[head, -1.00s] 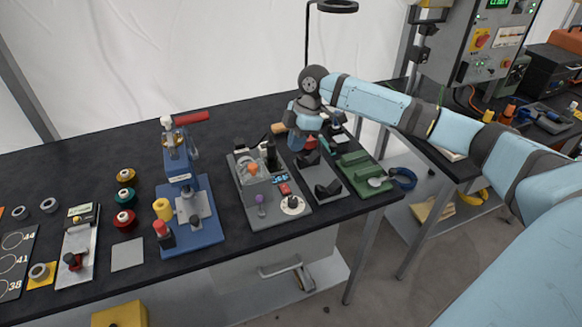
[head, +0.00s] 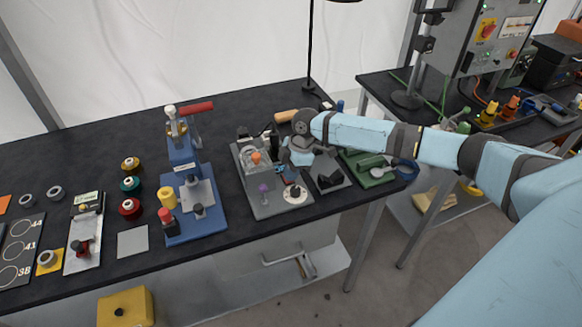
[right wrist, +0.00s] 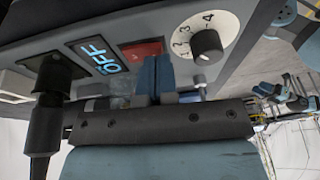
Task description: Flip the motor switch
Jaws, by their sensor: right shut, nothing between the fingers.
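The motor switch is a red rocker (right wrist: 140,49) on the grey machine's panel (right wrist: 112,24) in the right wrist view. It sits between a blue-lit OFF display (right wrist: 97,55) and a numbered dial with a black knob (right wrist: 206,46). My right gripper (right wrist: 157,62) is shut and empty, with its blue fingertips at the switch's edge and partly over it. I cannot tell whether they touch. In the head view the right gripper (head: 291,174) is over the grey machine (head: 264,208) and hides the switch. My left gripper is not in view.
A blue press (head: 188,185) with a red lever stands left of the machine. A dark clamp block (head: 329,178) and a green tool (head: 371,172) are close to its right. A black plug (right wrist: 45,110) stands beside the display. The dark table is clear behind the press.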

